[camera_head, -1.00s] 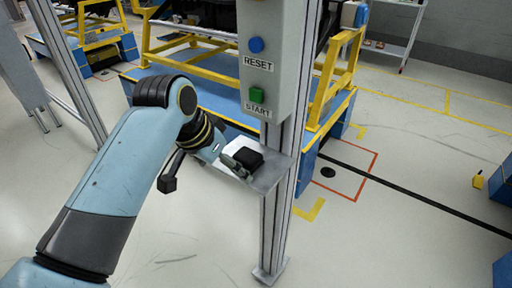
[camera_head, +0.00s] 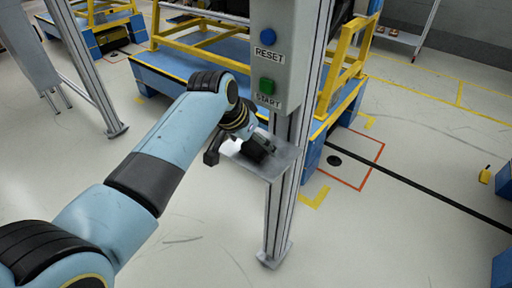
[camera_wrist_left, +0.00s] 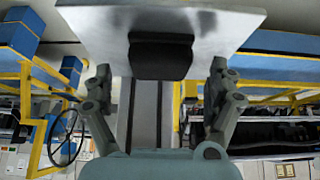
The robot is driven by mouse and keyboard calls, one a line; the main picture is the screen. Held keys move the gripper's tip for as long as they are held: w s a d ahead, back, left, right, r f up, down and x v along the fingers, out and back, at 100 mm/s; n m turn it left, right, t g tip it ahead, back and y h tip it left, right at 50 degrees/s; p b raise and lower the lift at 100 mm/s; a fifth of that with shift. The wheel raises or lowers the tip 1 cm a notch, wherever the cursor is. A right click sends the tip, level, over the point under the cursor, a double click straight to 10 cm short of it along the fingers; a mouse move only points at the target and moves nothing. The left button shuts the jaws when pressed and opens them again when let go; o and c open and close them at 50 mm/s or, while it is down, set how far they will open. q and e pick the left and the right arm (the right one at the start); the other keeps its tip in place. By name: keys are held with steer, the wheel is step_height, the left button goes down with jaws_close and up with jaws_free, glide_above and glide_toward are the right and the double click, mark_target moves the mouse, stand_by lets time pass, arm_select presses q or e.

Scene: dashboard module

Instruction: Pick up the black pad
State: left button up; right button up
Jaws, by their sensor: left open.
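The black pad (camera_wrist_left: 160,58) lies on a small grey metal shelf (camera_wrist_left: 225,22) fixed to an upright post. In the left wrist view it is between the two spread fingers of my left gripper (camera_wrist_left: 160,88). The fingers are apart, with clear gaps on both sides of the pad. In the head view my left gripper (camera_head: 262,148) is over the shelf (camera_head: 283,160) and largely covers the pad. My right gripper is not in view.
Above the shelf, the post carries a grey box with a blue RESET button (camera_head: 267,36) and a green START button (camera_head: 267,86). A yellow frame on a blue platform (camera_head: 345,95) stands behind. The floor to the right is mostly clear.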

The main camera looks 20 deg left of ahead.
arm_select(q)
steer(key=shift+w+d+f, duration=0.1)
steer(key=shift+w+f, duration=0.05)
steer(key=shift+f, duration=0.2)
steer(key=shift+c, duration=0.5)
steer(key=c, duration=1.1)
steer(key=shift+r, duration=0.15)
